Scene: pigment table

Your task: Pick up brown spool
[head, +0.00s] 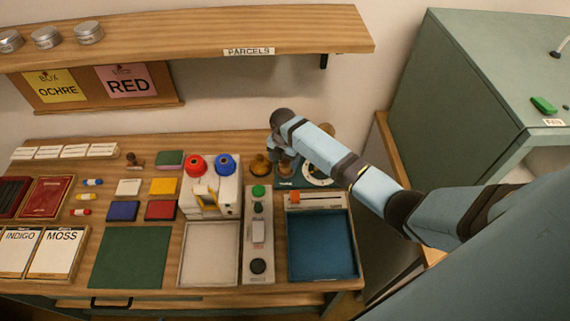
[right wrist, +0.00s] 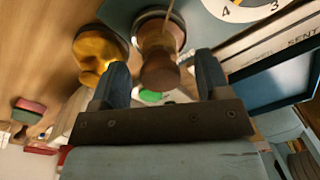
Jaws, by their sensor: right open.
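The brown spool (right wrist: 158,62) stands upright on the dark base in the right wrist view, its top between my fingers. In the head view the brown spool (head: 286,168) is partly hidden below my right wrist. My right gripper (right wrist: 162,80) is open, with one finger on each side of the spool; I cannot tell if either touches it. In the head view my right gripper (head: 282,154) is over the back of the table. My left gripper is in neither view.
A golden-yellow spool (right wrist: 100,52) stands close beside the brown one, near one finger. A white dial (head: 318,175) lies to the right. A wooden shelf (head: 190,35) hangs above the table.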

